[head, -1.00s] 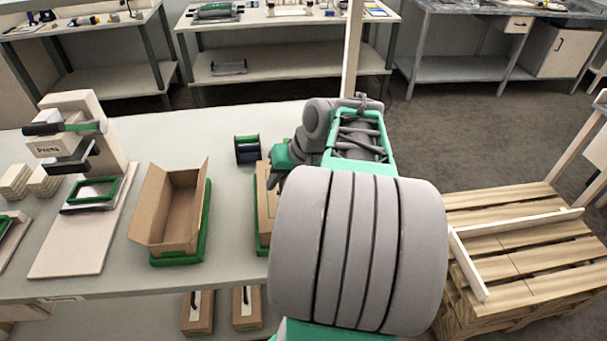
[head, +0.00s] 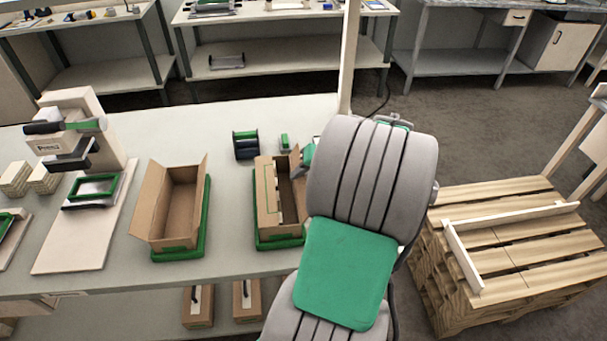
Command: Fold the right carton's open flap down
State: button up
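The right carton (head: 266,205) is a kraft box sitting in a green tray (head: 280,244) near the table's right end. Its left flap lies flat over part of the opening, and a dark gap shows beside it. A flap (head: 295,162) stands up on its right side, close to my arm. My gripper (head: 308,154) is at that right side, mostly hidden behind my arm. Its fingers cannot be made out, nor whether it touches the flap. The left carton (head: 172,208) stands in its own green tray (head: 180,255) with its side flaps up.
A dark spool-like holder (head: 246,145) and a small green item (head: 285,141) stand behind the right carton. A press (head: 75,130) is at the left. A wooden pallet stack (head: 510,250) is right of the table. Tabletop between the cartons is clear.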

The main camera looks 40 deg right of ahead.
jog(key=shift+c, duration=0.2)
grip_shut()
dwell(1.1)
